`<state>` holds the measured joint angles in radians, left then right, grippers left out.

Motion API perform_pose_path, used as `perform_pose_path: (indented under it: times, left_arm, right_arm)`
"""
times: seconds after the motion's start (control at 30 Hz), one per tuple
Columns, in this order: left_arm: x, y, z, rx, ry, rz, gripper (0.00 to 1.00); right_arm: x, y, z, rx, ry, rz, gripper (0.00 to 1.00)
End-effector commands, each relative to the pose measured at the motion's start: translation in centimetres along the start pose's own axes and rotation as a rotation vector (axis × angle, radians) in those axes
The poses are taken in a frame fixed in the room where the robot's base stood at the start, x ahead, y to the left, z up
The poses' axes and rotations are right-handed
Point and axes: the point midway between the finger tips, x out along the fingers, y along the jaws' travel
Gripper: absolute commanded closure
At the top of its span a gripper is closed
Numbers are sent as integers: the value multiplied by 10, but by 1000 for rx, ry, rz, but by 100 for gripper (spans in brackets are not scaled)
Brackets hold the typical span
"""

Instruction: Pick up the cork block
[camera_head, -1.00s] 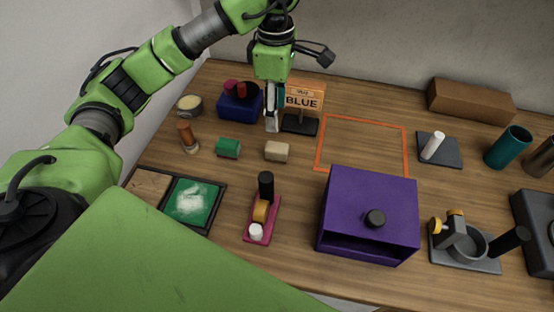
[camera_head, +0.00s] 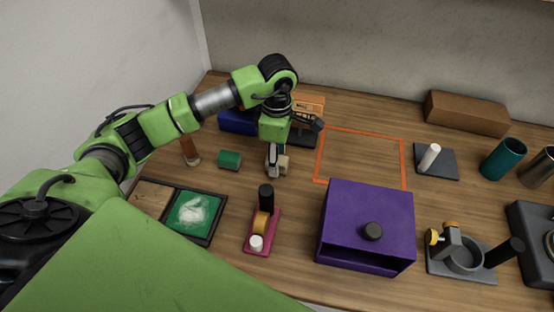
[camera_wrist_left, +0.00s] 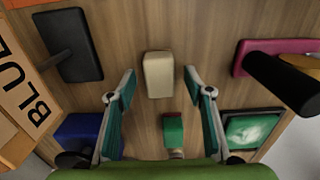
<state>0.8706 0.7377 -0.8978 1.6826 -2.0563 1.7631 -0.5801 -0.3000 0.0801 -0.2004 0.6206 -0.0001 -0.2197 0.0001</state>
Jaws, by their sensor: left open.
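The cork block is a small beige block (camera_head: 284,165) on the wooden table, partly hidden behind my left gripper in the head view. In the left wrist view the cork block (camera_wrist_left: 158,74) shows whole, near the middle and top. My left gripper (camera_head: 273,171) points down over it. Its two fingers are spread (camera_wrist_left: 159,80), one on each side of the block in the picture, with gaps between. I cannot tell how far the fingertips are above the table. My right gripper is not in view.
A green block (camera_head: 229,159) lies left of the cork block. A pink stand (camera_head: 262,236) is in front, a purple box (camera_head: 368,212) front right. An orange outlined square (camera_head: 361,132) of bare table is to the right. A BLUE sign (camera_wrist_left: 20,100) stands close behind.

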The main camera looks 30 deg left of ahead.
Motion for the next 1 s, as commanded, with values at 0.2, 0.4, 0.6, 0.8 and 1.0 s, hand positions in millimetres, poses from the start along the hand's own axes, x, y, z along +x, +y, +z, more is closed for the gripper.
perform_pose_path:
  times: [0.2, 0.4, 0.6, 0.8, 1.0]
  left_arm:
    - [20, 0, 0, 0, 0, 0, 53]
    - [22, 1, 0, 0, 0, 1, 53]
    - [22, 0, 0, 0, 0, 1, 95]
    - [21, 1, 0, -1, -1, 2, 95]
    - [13, 2, 1, 0, -3, 5, 95]
  right_arm:
    - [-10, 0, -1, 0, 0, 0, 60]
    - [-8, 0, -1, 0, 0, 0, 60]
    - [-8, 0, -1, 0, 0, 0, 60]
    - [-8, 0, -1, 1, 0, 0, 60]
    - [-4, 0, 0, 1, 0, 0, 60]
